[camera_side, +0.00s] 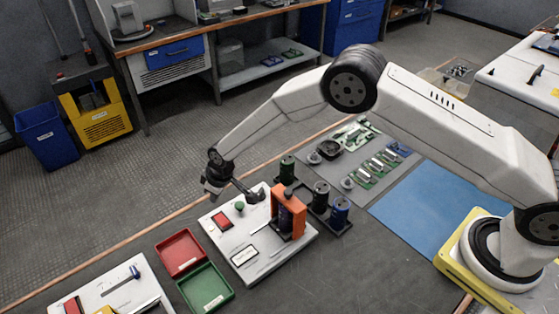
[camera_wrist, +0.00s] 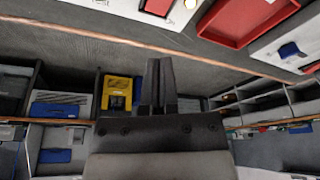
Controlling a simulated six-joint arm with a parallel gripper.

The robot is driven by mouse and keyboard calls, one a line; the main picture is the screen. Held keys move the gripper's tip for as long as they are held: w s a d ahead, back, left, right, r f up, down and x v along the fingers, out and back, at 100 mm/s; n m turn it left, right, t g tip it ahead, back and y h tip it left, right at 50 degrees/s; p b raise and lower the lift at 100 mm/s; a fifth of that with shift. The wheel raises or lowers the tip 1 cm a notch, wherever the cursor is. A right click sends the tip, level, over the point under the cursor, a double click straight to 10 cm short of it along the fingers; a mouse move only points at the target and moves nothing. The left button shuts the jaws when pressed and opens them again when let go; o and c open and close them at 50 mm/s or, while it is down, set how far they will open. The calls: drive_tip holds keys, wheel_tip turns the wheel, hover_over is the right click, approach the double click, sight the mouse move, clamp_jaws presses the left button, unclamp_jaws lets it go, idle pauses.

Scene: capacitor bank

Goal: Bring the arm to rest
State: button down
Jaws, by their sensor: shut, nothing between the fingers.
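My gripper (camera_side: 254,196) is shut and empty. It hangs over the back edge of a white board (camera_side: 270,262), close to a green knob (camera_side: 239,207) in the picture; I cannot tell whether it touches anything. In the wrist view its two dark fingers (camera_wrist: 159,88) lie together with nothing between them. An orange holder (camera_side: 289,212) stands on the board, around a dark cylinder (camera_side: 285,218). My arm reaches across the bench from the right, bent at a raised elbow.
A dark rack (camera_side: 338,227) beside the board holds green, black and blue capacitors. A red tray (camera_side: 180,252) and a green tray (camera_side: 206,288) lie left of the board. A blue mat (camera_side: 430,215) is bare. Grey mat (camera_side: 385,189) carries circuit boards.

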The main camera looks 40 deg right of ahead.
drive_tip(key=s+d+r+m, duration=0.2)
drive_tip(key=s+d+r, duration=0.2)
drive_tip(key=d+r, duration=0.25)
drive_tip(key=s+d+r+m, duration=0.1)
drive_tip(key=s+d+r, duration=0.45)
drive_tip(key=d, duration=0.25)
drive_tip(key=s+d+r+m, duration=0.1)
drive_tip(key=s+d, duration=0.3)
drive_tip(key=s, duration=0.5)
drive_tip(key=s+d+r+m+h, duration=0.1)
drive_tip(key=s+d+r, duration=0.3)
drive_tip(key=s, duration=0.4)
drive_tip(key=shift+s+d+r+m+h, duration=0.3)
drive_tip(key=shift+s+d+r+m, duration=0.15)
drive_tip(key=shift+d, duration=0.3)
